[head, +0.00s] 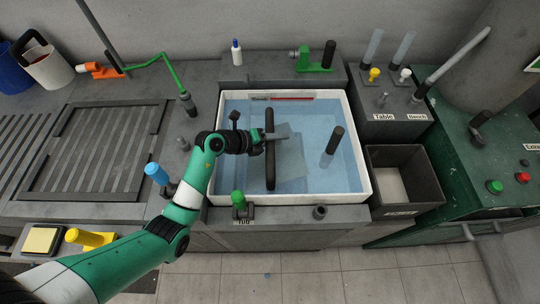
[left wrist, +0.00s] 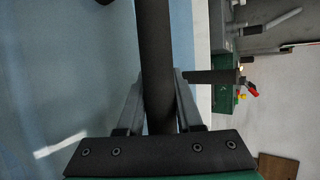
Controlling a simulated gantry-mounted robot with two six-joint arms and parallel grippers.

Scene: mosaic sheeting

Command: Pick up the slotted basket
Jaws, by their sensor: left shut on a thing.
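The white-rimmed tub (head: 362,170) holds pale blue water. A long dark bar (head: 270,172) spans part of it from back to front and looks like the slotted basket's handle. A grey shape (head: 292,165) shows in the water beside and below the bar; its slots cannot be made out. My left gripper (head: 268,137) reaches in over the tub from the left and is shut around the bar. In the left wrist view the dark bar (left wrist: 155,60) runs between the two fingers of my left gripper (left wrist: 160,90). My right gripper is not in view.
A dark upright handle (head: 335,139) stands in the tub's right half. A black open bin (head: 425,190) is right of the tub, beside a green cabinet (head: 452,150). A blue-capped fitting (head: 156,173) and a green-knobbed valve (head: 239,200) stand near the tub's left and front edges.

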